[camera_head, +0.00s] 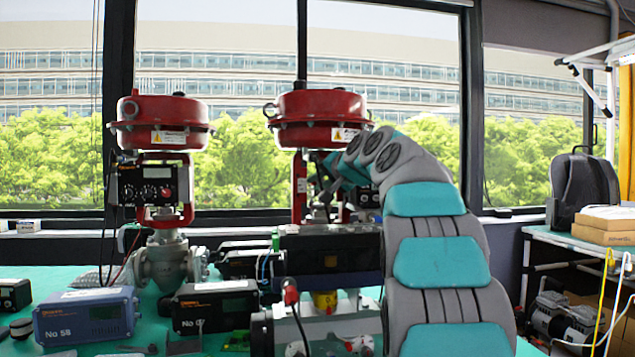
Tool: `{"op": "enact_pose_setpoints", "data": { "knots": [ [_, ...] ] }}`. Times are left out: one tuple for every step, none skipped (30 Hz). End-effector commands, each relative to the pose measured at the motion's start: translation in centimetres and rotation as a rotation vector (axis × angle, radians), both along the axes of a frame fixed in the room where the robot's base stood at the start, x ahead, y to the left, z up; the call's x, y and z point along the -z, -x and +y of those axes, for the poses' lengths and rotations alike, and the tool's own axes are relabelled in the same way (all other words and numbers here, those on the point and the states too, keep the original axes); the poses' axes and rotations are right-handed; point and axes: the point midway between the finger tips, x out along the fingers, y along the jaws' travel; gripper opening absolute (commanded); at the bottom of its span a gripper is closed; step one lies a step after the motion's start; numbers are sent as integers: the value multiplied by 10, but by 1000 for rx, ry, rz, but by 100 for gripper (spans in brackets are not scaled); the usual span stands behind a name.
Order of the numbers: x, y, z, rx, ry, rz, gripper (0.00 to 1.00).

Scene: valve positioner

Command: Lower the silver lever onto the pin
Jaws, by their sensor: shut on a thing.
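My gripper (321,198) is at the right-hand valve (321,120), below its red round actuator and between the legs of its red yoke. My arm (435,250) reaches up from the lower right and bends left to it. The gripper is small and dark here, and it is shut on a thin greyish piece that looks like the silver lever (319,214). The lever's outline is hard to make out. I cannot make out the pin, or tell whether the lever touches it.
A second red valve (160,125) with a black positioner (150,185) stands at left. A blue box (86,316) and black boxes (213,306) crowd the green bench. A black box (330,250) lies below my gripper. A side table with cartons (605,224) is at right.

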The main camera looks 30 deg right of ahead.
Motion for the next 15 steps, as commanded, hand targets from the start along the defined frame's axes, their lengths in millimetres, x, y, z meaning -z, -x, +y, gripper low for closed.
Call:
{"op": "enact_pose_setpoints", "data": {
  "knots": [
    [-4, -1, 1, -3, -18, -4, 0],
    [-5, 0, 1, -3, -27, -7, 0],
    [-6, 0, 0, -2, -37, -9, 0],
    [-6, 0, 0, -2, -42, -11, 0],
    [-7, 0, 0, -2, -47, -13, 0],
    [-7, 0, 0, -2, -53, -14, 0],
    [-7, 0, 0, -2, -56, -15, 0],
    [-7, 0, -1, -2, -58, -15, 0],
    [-6, 0, -1, -1, -59, -16, 0],
    [-6, 0, -1, -1, -60, -16, 0],
    [-6, 0, -1, 0, -59, -16, 0],
    [-6, 0, -1, 0, -58, -16, 0],
    [-6, 0, -1, 0, -58, -16, 0],
    [-6, 0, -1, 0, -58, -16, 0],
    [-6, 0, -1, 0, -58, -16, 0]
  ]
}}
